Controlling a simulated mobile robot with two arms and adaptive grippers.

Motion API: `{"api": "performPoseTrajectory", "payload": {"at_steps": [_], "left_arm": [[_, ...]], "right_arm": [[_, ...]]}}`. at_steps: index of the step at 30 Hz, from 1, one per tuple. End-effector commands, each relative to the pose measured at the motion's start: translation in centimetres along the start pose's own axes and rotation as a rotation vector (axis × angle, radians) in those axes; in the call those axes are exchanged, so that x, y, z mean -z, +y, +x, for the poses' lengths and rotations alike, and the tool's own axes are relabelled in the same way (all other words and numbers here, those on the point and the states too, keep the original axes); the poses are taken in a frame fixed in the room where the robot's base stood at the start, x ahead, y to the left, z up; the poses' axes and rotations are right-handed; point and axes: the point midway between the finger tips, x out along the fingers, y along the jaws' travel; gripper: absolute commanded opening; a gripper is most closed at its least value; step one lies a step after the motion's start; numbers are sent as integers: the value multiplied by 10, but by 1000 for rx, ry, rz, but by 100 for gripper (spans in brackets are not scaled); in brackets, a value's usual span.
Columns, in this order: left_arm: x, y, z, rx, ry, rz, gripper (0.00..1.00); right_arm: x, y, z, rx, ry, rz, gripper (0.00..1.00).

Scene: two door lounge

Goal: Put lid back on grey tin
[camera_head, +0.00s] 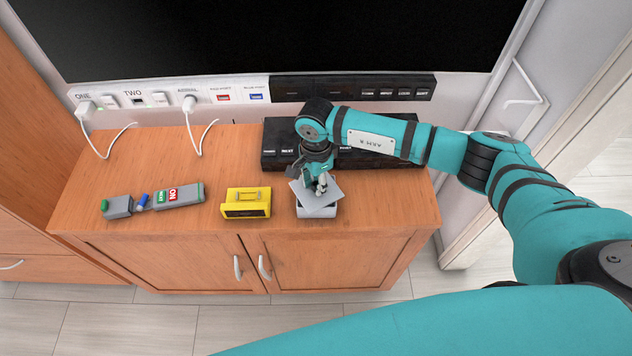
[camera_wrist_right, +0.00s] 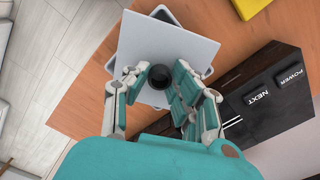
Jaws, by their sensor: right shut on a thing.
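The grey tin (camera_head: 318,212) stands near the front edge of the wooden cabinet top. Its flat grey lid (camera_head: 320,203) is just above it, turned at an angle to the tin. My right gripper (camera_head: 322,185) is above the lid and shut on its black knob. In the right wrist view the lid (camera_wrist_right: 188,45) covers most of the tin, whose corner (camera_wrist_right: 162,14) shows past the lid's edge; my right gripper (camera_wrist_right: 160,77) has its fingers around the knob (camera_wrist_right: 160,76). I cannot tell whether the lid touches the tin. My left gripper is not in view.
A yellow box (camera_head: 246,203) stands left of the tin. Further left lie a grey device with green and red labels (camera_head: 179,195) and a smaller grey piece (camera_head: 118,207). A black box with buttons (camera_head: 285,140) is behind the tin. Cables hang from wall sockets (camera_head: 190,103).

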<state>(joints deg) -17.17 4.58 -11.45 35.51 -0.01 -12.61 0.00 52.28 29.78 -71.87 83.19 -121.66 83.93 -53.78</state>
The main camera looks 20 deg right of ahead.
Motion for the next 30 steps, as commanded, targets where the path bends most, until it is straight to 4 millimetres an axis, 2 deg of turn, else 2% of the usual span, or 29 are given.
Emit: {"api": "performPoseTrajectory", "payload": {"at_steps": [8,9,14,20,25,30], "left_arm": [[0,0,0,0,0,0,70],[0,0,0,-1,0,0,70],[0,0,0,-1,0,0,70],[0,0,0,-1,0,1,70],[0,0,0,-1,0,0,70],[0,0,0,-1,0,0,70]], "right_arm": [[0,0,0,0,0,0,0],[0,0,0,0,0,0,27],[0,0,0,0,0,0,48],[0,0,0,0,0,-1,51],[0,0,0,-1,0,-1,72],[0,0,0,-1,0,-1,74]]}}
